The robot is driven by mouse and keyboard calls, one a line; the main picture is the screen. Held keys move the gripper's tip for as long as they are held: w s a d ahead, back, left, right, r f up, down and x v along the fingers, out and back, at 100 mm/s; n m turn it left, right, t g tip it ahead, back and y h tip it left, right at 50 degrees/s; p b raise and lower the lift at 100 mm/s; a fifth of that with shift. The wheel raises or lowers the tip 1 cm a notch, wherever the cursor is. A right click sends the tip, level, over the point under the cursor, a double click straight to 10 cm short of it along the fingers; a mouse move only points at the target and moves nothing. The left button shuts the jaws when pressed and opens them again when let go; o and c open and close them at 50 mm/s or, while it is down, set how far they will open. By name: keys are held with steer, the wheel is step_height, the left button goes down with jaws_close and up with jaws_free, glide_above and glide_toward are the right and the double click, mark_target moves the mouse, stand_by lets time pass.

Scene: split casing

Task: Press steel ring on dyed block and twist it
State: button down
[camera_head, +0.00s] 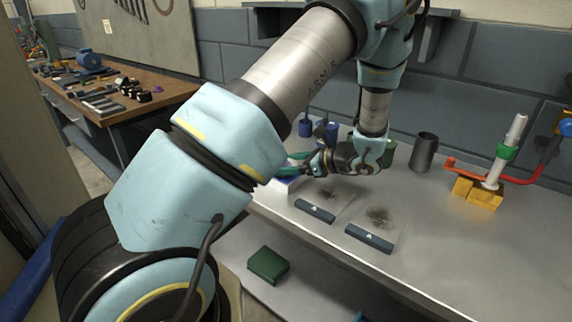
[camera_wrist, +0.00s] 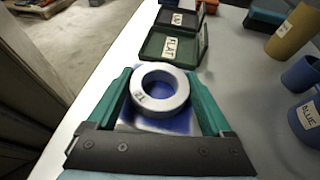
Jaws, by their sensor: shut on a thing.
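The steel ring (camera_wrist: 160,88) is grey, marked with small digits, and sits between my gripper's teal fingers in the wrist view. My gripper (camera_wrist: 162,84) is shut on the ring. The dyed block (camera_wrist: 158,127) is pale with a blue top; it lies under the ring, and blue shows through the ring's hole. I cannot tell whether ring and block touch. In the head view my gripper (camera_head: 294,168) is at the left end of the bench, where it hides the ring; part of the block (camera_head: 284,186) shows below it.
A green tray labelled FLAT (camera_wrist: 152,56) lies beyond the block. Blue cups (camera_wrist: 306,121) and a tan cylinder (camera_wrist: 292,32) stand to the right. Two smudged sheets with dark label bars (camera_head: 369,238) lie on the bench (camera_head: 450,240). A dark cup (camera_head: 424,153) and yellow fixture (camera_head: 478,193) stand further right.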

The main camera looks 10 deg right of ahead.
steer(key=shift+m+t+h, duration=0.5)
steer(key=shift+m+t, duration=0.1)
steer(key=shift+n+y, duration=0.3)
steer(key=shift+w+n+g+y+p, duration=0.1)
steer(key=shift+n+g+y+p, duration=0.25)
steer(key=shift+n+g, duration=0.35)
steer(key=shift+f+n+g+y, duration=0.15)
steer(key=shift+n+g+y, duration=0.15)
steer(key=shift+g, duration=0.2)
steer(key=shift+n+g+y, duration=0.55)
steer(key=shift+n+g, duration=0.75)
steer(key=shift+g, duration=0.1)
